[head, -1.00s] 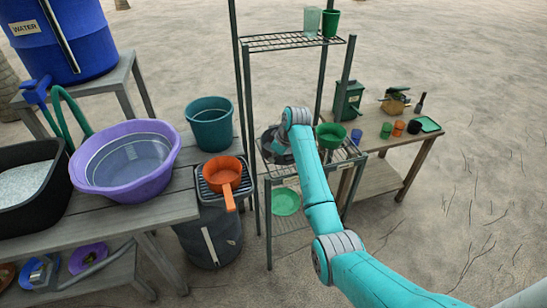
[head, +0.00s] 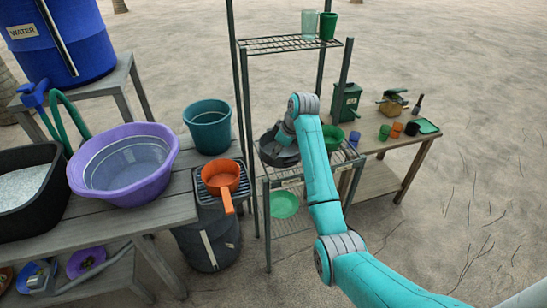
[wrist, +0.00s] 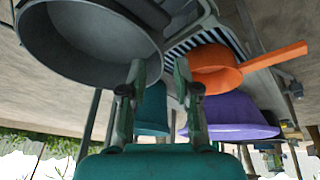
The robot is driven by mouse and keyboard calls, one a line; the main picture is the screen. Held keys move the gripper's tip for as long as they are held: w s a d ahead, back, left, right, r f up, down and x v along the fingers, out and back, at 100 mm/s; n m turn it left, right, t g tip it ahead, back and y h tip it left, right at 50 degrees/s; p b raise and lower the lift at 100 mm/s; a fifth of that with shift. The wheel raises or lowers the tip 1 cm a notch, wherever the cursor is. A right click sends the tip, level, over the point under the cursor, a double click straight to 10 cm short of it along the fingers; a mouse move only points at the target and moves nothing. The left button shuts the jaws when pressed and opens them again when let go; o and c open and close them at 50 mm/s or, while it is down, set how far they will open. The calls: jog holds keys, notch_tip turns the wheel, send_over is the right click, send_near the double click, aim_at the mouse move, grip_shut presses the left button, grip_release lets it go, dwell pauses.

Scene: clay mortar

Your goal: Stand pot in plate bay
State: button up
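The dark grey pot (head: 272,152) is at the left side of the wire rack's middle level; I cannot tell whether it rests on the wires. My gripper (head: 287,138) is right over its right part, and the arm hides some of it. In the wrist view the pot (wrist: 85,45) fills the upper left with its round inside showing. The fingers of my gripper (wrist: 160,72) are apart, with a visible gap between them. The left finger overlaps the pot's rim in the picture; contact is unclear. I cannot make out which part is the plate bay.
The wire rack (head: 268,215) holds a green bowl (head: 333,132) beside my arm and a green plate (head: 284,204) below. Cups stand on its top. An orange pan (head: 220,176), teal bucket (head: 208,127) and purple tub (head: 125,165) stand left. A table (head: 405,165) stands right.

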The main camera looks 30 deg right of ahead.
jog(key=shift+v, duration=2.65)
jog(key=shift+a, duration=0.1)
